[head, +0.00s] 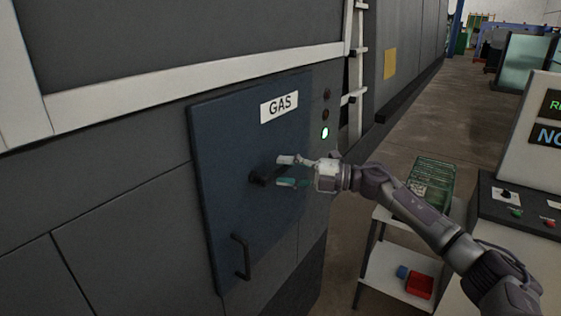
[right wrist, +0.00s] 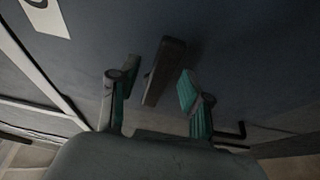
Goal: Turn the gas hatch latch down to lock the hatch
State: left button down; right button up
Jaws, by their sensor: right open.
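The gas hatch (head: 230,140) is a blue-grey door marked GAS, lying flush against the grey machine wall as far as I can see. Its latch (head: 262,177) is a dark handle at the middle of the hatch, partly covered by my gripper in the head view. My right gripper (head: 287,171) is open in front of the latch. In the right wrist view the latch (right wrist: 165,72) stands between the two teal-padded fingers of the gripper (right wrist: 158,92), with gaps on both sides. My left gripper is out of view.
A dark pull handle (head: 241,257) sits low on the hatch. A white cart (head: 390,270) with a red bin (head: 419,285) stands below my right arm. A control console (head: 520,200) is at the far right.

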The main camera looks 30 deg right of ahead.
jog(key=shift+x, duration=0.9)
jog(key=shift+s, duration=0.1)
jog(key=shift+c, duration=0.3)
grip_shut()
jog(key=shift+f, duration=0.1)
